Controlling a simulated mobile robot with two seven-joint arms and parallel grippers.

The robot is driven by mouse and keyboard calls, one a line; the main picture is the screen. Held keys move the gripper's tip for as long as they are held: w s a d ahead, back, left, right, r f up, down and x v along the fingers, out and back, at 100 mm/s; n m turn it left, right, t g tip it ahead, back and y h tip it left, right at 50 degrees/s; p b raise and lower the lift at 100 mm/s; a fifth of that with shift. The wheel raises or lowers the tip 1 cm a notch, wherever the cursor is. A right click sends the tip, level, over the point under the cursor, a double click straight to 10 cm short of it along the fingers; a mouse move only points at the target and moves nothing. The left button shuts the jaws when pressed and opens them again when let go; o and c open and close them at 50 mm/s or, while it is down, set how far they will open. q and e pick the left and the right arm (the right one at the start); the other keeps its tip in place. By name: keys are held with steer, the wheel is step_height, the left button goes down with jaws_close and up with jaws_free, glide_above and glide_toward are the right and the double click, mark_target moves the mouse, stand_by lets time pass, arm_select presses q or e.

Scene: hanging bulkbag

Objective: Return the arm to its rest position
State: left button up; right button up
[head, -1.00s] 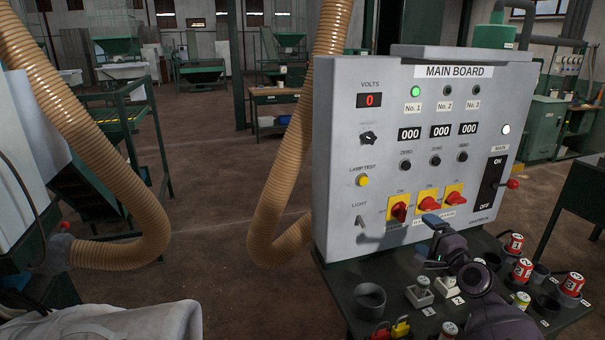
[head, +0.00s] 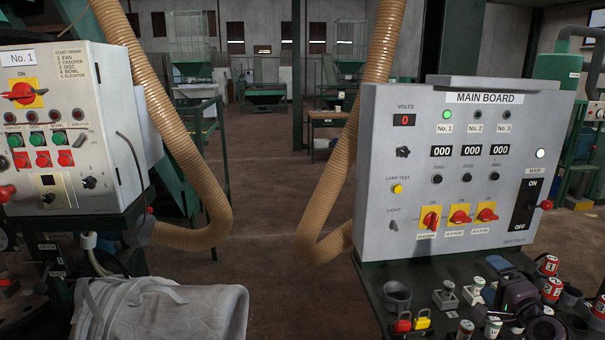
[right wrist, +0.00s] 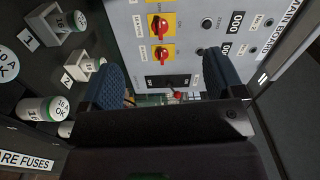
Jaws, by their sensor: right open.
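My right gripper (head: 500,268) is low in front of the main board (head: 410,155), over the dark fuse shelf at the lower right of the head view. In the right wrist view its two blue-padded fingers (right wrist: 162,75) stand wide apart with nothing between them. The board's face and red-and-yellow switches (right wrist: 161,53) lie beyond the fingers. In the head view the leftmost switch (head: 430,219) has its red handle upright; the other two handles (head: 460,217) lie nearly level. The green No. 1 lamp (head: 446,115) is lit. My left gripper is not in view.
Fuses and holders crowd the shelf, with red fuses (head: 549,265) at right and padlocks (head: 422,319) at the front. A No. 1 control box (head: 100,120) stands left, above a pale bag (head: 170,310). Tan hoses (head: 325,215) hang between; open floor lies behind.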

steer(key=s+a+f+n, duration=0.2)
steer(key=a+f+n, duration=0.1)
steer(key=n, duration=0.1)
steer(key=s+a+f+n+g, duration=0.1)
steer(key=s+a+f+n, duration=0.2)
steer(key=f+n, duration=0.1)
steer(key=s+a+f+n+g+h, duration=0.1)
steer(key=s+a+f+n, duration=0.2)
steer(key=n, duration=0.3)
steer(key=shift+a+f, duration=0.2)
steer(key=shift+a, duration=0.15)
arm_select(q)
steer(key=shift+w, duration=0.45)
arm_select(e)
steer(key=s+a+f+n+g, duration=0.1)
steer(key=s+a+f+g, duration=0.1)
steer(key=s+f, duration=0.4)
steer(key=s+a+f+n+g, duration=0.1)
steer(key=s+a+f, duration=0.4)
steer(key=s, duration=0.9)
step_height(320, 180, down, 2)
steer(key=shift+s+f+n+g, duration=0.2)
steer(key=shift+n+g, duration=0.2)
steer(key=shift+g, duration=0.3)
steer(key=shift+a, duration=0.1)
